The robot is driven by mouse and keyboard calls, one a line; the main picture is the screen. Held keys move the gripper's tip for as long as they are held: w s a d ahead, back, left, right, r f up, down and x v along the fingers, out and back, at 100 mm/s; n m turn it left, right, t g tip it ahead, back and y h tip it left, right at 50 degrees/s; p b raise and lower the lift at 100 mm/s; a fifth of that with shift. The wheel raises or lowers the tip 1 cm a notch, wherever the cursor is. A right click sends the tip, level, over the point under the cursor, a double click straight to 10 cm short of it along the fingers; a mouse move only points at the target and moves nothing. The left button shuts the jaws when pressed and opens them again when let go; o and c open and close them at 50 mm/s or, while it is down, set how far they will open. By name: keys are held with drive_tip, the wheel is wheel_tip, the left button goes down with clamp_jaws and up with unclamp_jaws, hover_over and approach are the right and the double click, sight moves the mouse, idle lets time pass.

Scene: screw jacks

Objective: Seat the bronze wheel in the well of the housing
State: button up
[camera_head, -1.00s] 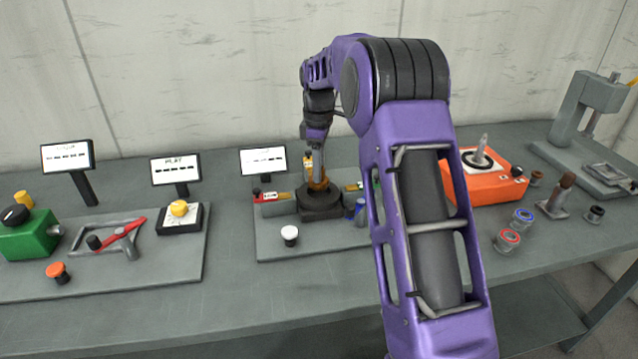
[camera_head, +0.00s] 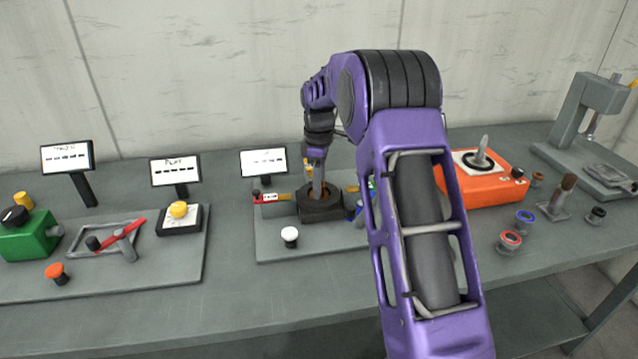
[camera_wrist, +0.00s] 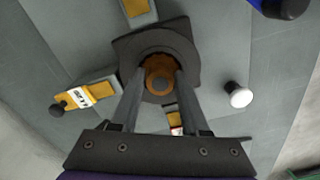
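The bronze wheel (camera_wrist: 160,74) is inside the round opening of the dark housing (camera_wrist: 128,52), as the wrist view shows from above. Whether it rests on the bottom of the well is hidden. My gripper (camera_wrist: 163,78) reaches down into the opening, one finger on each side of the wheel's raised hub, apparently touching it.
A white-capped knob (camera_head: 290,233) stands in front of the housing. A red-and-yellow labelled bar (camera_head: 270,197) is to its left and a blue part (camera_head: 361,210) to its right. A small sign (camera_head: 264,162) stands behind. The orange box (camera_head: 482,183) is farther right.

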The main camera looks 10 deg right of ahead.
wheel_tip(320, 180, up, 12)
drive_tip(key=p, duration=0.1)
drive_tip(key=shift+r, duration=0.2)
idle(0.3)
